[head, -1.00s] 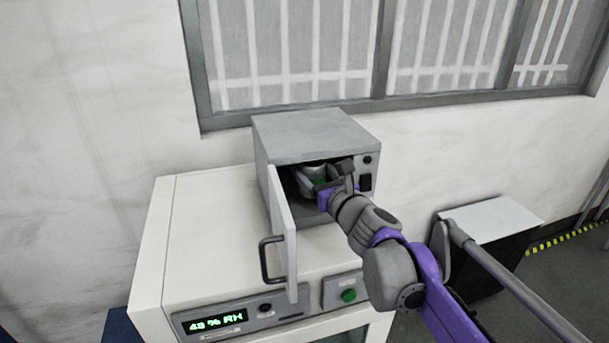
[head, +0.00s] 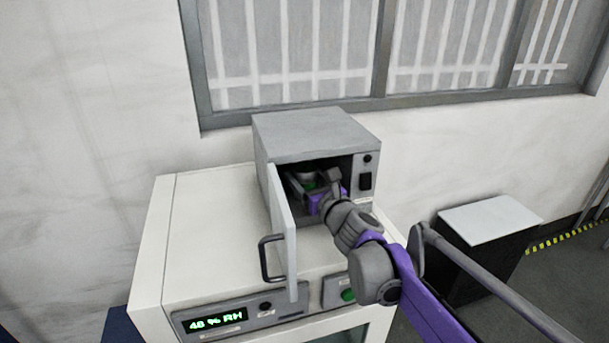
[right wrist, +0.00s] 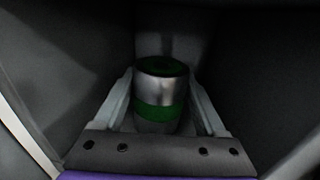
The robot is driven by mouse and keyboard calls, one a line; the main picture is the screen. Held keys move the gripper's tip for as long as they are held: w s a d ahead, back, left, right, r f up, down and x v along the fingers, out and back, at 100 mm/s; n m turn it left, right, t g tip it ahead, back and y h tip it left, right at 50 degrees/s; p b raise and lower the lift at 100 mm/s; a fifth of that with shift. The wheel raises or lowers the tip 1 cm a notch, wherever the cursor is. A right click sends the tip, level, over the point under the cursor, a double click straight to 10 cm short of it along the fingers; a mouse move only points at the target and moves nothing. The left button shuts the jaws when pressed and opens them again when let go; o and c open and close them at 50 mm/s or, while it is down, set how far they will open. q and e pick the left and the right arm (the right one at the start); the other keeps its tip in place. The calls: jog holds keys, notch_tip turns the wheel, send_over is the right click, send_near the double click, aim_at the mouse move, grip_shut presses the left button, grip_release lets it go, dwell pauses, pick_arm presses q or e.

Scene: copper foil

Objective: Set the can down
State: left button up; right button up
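The can (right wrist: 160,90) is silver with a green band and a dark green top. In the right wrist view it stands upright between the two fingers of my right gripper (right wrist: 160,100), which look closed against its sides. In the head view my right gripper (head: 312,187) reaches through the open front of the grey box-shaped oven (head: 315,137), and only a bit of the can shows there. I cannot tell whether the can's base touches the oven floor. My left gripper is not in view.
The oven door (head: 282,235) with its dark handle (head: 270,258) hangs open at the left of the opening. The oven stands on a white cabinet (head: 205,240) with a humidity display. Dark inner walls are close on both sides of the gripper.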

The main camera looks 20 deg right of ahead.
jog(key=o, duration=0.4)
jog(key=shift+c, duration=0.2)
jog(key=shift+r, duration=0.15)
jog(key=s, duration=0.4)
jog(key=s+d, duration=0.1)
jog(key=s, duration=0.3)
jog(key=s+d, duration=0.1)
jog(key=s, duration=0.3)
jog(key=shift+d, duration=0.1)
jog(key=shift+w, duration=0.1)
